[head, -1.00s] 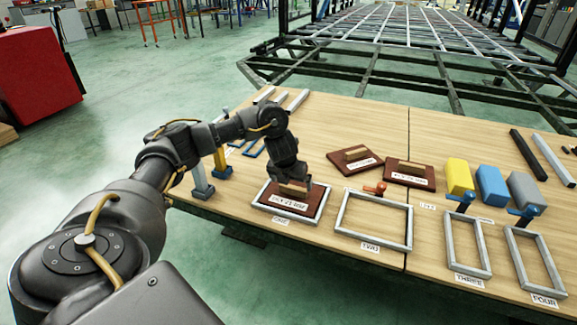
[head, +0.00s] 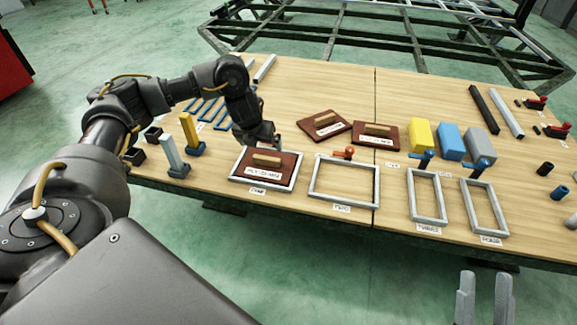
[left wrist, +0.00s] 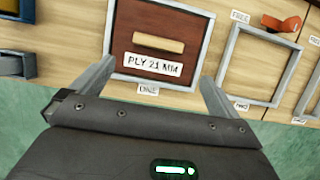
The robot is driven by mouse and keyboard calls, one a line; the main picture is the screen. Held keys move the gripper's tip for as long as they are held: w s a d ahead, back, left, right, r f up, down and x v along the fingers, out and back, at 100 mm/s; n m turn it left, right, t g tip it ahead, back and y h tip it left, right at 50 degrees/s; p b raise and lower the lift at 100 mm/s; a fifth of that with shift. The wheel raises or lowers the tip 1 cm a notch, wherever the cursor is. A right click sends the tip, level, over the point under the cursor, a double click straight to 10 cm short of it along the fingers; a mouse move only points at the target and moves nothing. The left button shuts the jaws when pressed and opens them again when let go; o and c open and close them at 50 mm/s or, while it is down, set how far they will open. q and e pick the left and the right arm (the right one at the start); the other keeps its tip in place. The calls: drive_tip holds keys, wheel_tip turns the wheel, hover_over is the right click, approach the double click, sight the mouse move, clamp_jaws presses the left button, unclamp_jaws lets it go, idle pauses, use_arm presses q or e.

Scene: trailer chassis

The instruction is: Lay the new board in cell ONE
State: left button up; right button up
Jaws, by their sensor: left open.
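A dark red-brown board (head: 283,180) with a light wooden handle and a "PLY 21 MM" label lies inside the grey frame of cell ONE (head: 236,169). It looks flat within the frame. In the left wrist view, the board (left wrist: 184,27) and its bare handle (left wrist: 158,42) show beyond my fingers. My left gripper (head: 270,141) is open and empty, just above the board's far edge and clear of the handle. Its spread fingers also show in the left wrist view (left wrist: 155,75). My right gripper (head: 484,285) is open and empty at the lower right, off the table's front.
Empty frame TWO (head: 313,186) stands right of cell ONE, then frames THREE (head: 412,199) and FOUR (head: 472,214). Two similar boards (head: 324,124) (head: 376,136) lie behind. Yellow (head: 421,135), blue and grey blocks stand right. Upright clamps (head: 172,152) stand left of cell ONE.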

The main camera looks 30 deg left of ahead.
use_arm(q)
drive_tip(key=s+d+f+g+h, duration=0.1)
drive_tip(key=s+d+f+h, duration=0.2)
drive_tip(key=d, duration=0.7)
drive_tip(key=s+d+f+h, duration=0.2)
drive_tip(key=s+d+h, duration=0.15)
drive_tip(key=d, duration=0.65)
drive_tip(key=s+d+f+g+h, duration=0.1)
drive_tip(key=s+d+f+h, duration=0.2)
drive_tip(key=d, duration=0.8)
drive_tip(key=s+d+r+n+h, duration=0.2)
drive_tip(key=s+d+r+h, duration=0.15)
drive_tip(key=d, duration=0.25)
drive_tip(key=s+d+r+n+h, duration=0.1)
drive_tip(key=s+d+r+h, duration=0.2)
drive_tip(key=s+d, duration=0.25)
wheel_tip(320, 180, up, 10)
drive_tip(key=s+d+n+t+h, duration=0.3)
drive_tip(key=n+t+h, duration=0.1)
drive_tip(key=n+h, duration=0.15)
drive_tip(key=a+r+n+t+y, duration=0.3)
drive_tip(key=a+n+t+y, duration=0.1)
drive_tip(key=a+n+t, duration=0.3)
drive_tip(key=a+r+n+t+y, duration=0.4)
drive_tip(key=a+n+t, duration=0.3)
drive_tip(key=n+t, duration=0.2)
drive_tip(key=shift+r+n+t, duration=0.2)
drive_tip(key=shift+n+t, duration=0.1)
drive_tip(key=shift+n, duration=0.65)
drive_tip(key=shift+y, duration=0.25)
